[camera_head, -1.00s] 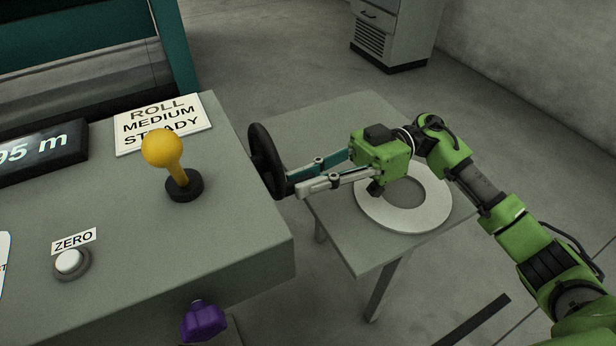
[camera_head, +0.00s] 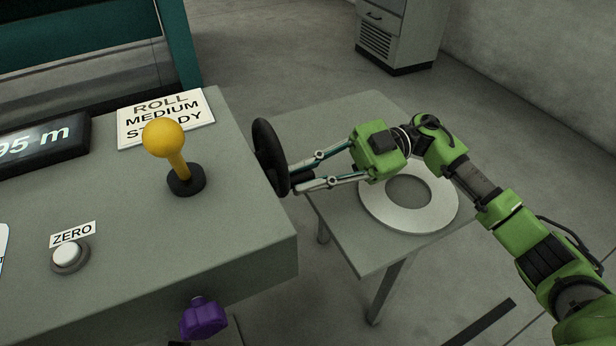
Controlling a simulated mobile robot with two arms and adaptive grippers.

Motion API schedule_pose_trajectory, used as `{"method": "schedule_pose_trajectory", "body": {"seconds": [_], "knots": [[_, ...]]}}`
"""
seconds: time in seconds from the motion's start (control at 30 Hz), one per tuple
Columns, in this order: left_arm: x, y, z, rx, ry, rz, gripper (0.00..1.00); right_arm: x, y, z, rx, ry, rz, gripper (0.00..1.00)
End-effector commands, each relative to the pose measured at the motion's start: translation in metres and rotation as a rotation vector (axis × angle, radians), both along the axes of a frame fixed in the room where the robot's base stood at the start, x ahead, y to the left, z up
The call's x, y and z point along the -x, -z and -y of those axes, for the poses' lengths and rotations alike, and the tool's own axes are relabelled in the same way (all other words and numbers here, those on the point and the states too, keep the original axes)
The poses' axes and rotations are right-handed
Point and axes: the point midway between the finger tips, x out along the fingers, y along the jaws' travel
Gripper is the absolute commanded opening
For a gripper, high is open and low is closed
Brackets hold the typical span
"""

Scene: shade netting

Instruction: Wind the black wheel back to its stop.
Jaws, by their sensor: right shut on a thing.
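The black wheel (camera_head: 266,158) stands upright at the right side of the grey console, seen nearly edge-on. My right gripper (camera_head: 293,180) reaches it from the right, with its green and grey fingers at the wheel's near right side. It is shut on a dark part of the wheel there; the exact hold is partly hidden by the fingers.
The grey console (camera_head: 235,220) carries a yellow-topped lever (camera_head: 163,140), a white ZERO button (camera_head: 68,254), a sign (camera_head: 185,108) and a display (camera_head: 40,146). A purple knob (camera_head: 204,318) is on its front. A pale ring (camera_head: 437,205) lies on a side table (camera_head: 300,120).

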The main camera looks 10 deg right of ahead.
Motion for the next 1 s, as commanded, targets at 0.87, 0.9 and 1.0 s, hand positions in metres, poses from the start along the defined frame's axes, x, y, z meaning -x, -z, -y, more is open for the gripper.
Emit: {"method": "schedule_pose_trajectory", "body": {"seconds": [0.87, 0.9, 1.0], "knots": [[0.0007, -0.0071, -0.0004, 0.000, -0.001, 0.004, 0.40, -0.0019, 0.0005, -0.0006, -0.013, 0.001, 0.038, 0.31], [0.0006, -0.0071, -0.0004, 0.000, -0.001, 0.004, 0.40, -0.0018, 0.0005, -0.0006, -0.012, 0.000, 0.038, 0.31], [0.0007, -0.0066, 0.0006, 0.002, 0.001, 0.005, 0.40, -0.0024, 0.0006, 0.0007, -0.013, 0.001, 0.038, 0.31]]}}
